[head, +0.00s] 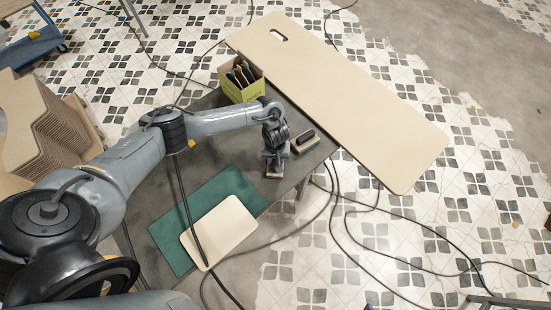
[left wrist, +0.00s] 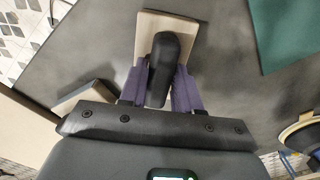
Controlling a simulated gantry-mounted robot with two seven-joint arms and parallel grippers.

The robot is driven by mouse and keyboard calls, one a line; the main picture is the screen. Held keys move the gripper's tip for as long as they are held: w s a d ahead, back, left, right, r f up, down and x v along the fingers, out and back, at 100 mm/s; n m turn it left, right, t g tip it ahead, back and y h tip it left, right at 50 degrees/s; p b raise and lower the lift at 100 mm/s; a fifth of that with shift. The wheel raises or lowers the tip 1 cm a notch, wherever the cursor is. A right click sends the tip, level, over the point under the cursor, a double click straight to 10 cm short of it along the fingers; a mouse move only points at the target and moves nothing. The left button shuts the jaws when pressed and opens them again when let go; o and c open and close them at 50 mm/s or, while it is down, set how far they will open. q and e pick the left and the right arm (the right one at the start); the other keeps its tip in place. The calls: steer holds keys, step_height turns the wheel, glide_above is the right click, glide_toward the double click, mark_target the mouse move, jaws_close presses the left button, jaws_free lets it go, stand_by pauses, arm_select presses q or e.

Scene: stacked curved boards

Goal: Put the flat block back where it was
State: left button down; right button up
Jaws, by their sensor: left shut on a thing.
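My left gripper (head: 273,160) is above the grey table near its right edge. It also shows in the left wrist view (left wrist: 168,90), with purple-padded fingers on both sides of a black handle. The handle belongs to the flat block (left wrist: 148,27), which has a pale wooden base. Only a small part of the flat block (head: 274,175) shows under the gripper in the head view. I cannot tell whether its base touches the table. My right gripper is not in view.
A second block with a dark top (head: 304,141) lies right beside the gripper. A green box of tools (head: 242,90) stands behind. A green mat (head: 172,232) with a cream board (head: 220,230) lies in front. A long pale board (head: 350,100) extends beyond the table.

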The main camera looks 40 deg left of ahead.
arm_select(q)
steer(key=shift+f, duration=0.1)
steer(key=c, duration=0.8)
jaws_free()
